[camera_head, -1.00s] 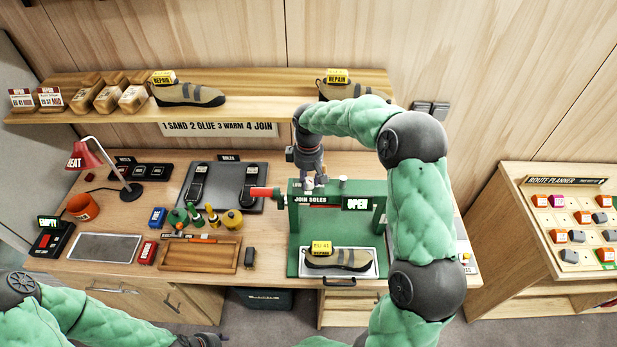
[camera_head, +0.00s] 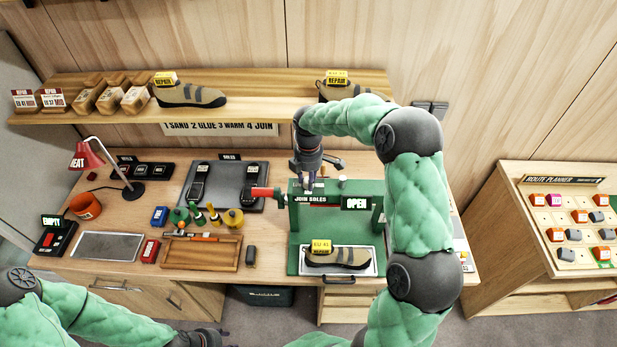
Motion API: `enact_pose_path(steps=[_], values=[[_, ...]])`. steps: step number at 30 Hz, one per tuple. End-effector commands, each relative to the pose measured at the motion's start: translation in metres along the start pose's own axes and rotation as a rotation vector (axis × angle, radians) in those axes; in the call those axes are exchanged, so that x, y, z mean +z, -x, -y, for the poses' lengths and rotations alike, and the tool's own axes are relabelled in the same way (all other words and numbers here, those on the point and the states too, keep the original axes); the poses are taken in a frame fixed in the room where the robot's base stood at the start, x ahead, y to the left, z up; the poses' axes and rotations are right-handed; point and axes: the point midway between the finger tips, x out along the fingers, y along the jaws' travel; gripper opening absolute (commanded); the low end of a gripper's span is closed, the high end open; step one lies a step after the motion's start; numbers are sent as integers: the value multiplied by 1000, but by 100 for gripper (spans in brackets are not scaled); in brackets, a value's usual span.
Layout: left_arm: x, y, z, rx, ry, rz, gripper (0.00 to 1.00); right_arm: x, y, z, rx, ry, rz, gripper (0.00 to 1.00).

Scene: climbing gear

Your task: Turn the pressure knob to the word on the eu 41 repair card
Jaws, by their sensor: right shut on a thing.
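The green press labelled JOIN SOLES (camera_head: 292,222) stands on the bench, with an OPEN sign (camera_head: 356,203) on its front. My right gripper (camera_head: 308,184) is at the top of the press, shut on the pressure knob, which is mostly hidden by the fingers. A shoe with a yellow EU 41 tag (camera_head: 338,256) lies on the press tray. Two repair cards, EU 41 (camera_head: 25,99) and EU 37 (camera_head: 53,97), stand on the shelf at the left; their smaller print is hard to read. My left gripper (camera_head: 212,338) is low at the bottom edge; its jaws are unclear.
A dark sole mat (camera_head: 226,180) lies left of the press. A route planner board (camera_head: 563,215) is at the right.

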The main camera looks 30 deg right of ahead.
Motion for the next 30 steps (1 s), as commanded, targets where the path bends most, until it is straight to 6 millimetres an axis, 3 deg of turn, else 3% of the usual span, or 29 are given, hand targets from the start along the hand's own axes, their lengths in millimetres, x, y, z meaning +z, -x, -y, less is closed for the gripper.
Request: enact_pose_path(steps=[22, 23, 25, 30], values=[[0, 2, -1, 0, 0, 0, 40, 0, -2, 1, -4, 93, 0, 2], [0, 2, -1, 0, 0, 0, 40, 0, -2, 1, -4, 93, 0, 38], [0, 2, -1, 0, 0, 0, 40, 0, -2, 1, -4, 93, 0, 57], [0, 2, -1, 0, 0, 0, 40, 0, -1, 1, -2, 92, 0, 58]])
